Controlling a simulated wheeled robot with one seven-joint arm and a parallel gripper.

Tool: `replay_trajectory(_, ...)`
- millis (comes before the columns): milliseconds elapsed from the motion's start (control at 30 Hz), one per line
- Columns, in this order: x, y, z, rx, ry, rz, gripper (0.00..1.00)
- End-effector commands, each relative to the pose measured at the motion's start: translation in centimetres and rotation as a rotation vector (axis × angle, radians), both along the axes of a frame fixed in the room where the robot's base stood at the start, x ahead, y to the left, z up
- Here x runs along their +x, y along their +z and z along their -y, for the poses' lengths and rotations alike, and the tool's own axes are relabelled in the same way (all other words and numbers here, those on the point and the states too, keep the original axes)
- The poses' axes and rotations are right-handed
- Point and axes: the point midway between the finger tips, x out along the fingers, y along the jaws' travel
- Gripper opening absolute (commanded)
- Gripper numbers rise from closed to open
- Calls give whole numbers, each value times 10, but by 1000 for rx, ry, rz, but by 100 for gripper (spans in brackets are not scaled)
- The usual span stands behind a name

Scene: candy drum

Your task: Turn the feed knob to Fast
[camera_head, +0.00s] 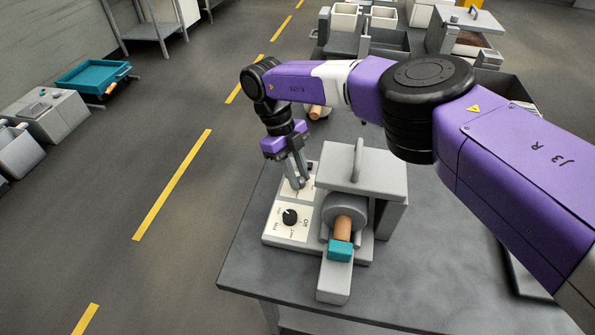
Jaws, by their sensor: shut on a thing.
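The candy drum machine stands on a grey table, with a cream control panel (281,231) on its left side. A black round knob (290,216) with printed labels around it sits on the near part of the panel; "Off" and "Mix" seem readable. A second cream panel area (287,187) lies just behind it, under my gripper (300,183). My gripper points down, with its fingers shut on a knob there. The fingers hide most of that knob, so its pointer and labels cannot be read.
The machine's grey lidded housing (365,172) with an upright handle stands right of my gripper. A grey drum with an orange part (343,228) and a teal block (340,250) is in front. The table (262,268) is bare at front left.

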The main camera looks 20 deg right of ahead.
Motion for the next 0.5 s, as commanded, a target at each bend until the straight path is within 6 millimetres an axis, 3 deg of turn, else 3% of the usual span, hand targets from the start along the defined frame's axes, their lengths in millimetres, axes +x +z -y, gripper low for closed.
replay_trajectory(500,1,2,2,1,-388,2,0)
